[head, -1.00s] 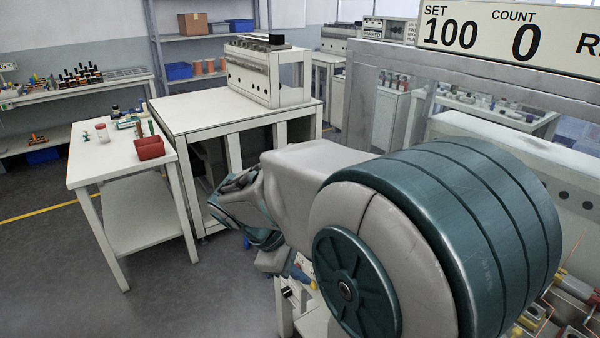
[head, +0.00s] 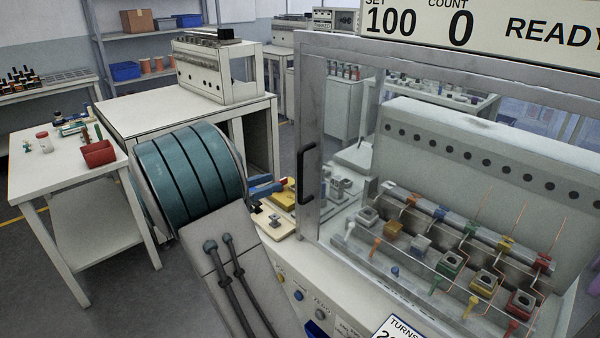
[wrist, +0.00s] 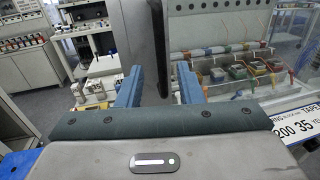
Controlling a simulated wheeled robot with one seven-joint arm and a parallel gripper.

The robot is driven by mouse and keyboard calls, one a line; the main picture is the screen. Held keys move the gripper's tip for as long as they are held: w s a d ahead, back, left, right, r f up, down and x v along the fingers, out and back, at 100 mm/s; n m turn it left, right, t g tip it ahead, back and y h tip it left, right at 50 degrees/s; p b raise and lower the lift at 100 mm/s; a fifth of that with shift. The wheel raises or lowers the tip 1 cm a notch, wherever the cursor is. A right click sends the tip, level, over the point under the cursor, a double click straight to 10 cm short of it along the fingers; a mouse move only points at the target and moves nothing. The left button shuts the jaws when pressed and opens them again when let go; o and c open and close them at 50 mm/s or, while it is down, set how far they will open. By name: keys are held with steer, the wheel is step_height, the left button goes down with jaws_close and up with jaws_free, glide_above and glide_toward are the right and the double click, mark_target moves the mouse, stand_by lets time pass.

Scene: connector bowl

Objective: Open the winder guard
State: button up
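The winder guard (head: 312,130) is a clear panel in a grey metal frame. It stands closed in front of the winder's row of spindles. Its black upright bar handle (head: 307,172) is on the left post. In the wrist view the handle (wrist: 158,45) stands upright between my two blue fingers, and the guard (wrist: 215,45) is to the right. My gripper (wrist: 160,80) is open, with space on both sides of the handle. In the head view my gripper (head: 268,188) shows just left of the handle, partly hidden by my own arm.
The winder (head: 470,165) holds several coloured bobbins behind the guard. A sign (head: 480,30) above reads SET 100, COUNT 0, READY. A white side table (head: 50,160) with a red bin (head: 98,154) stands at left. A bench (head: 150,115) stands behind my arm.

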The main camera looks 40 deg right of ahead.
steer(key=p, duration=0.1)
glide_above(301, 198)
steer(key=shift+w+d, duration=0.25)
steer(key=shift+w, duration=0.15)
jaws_close()
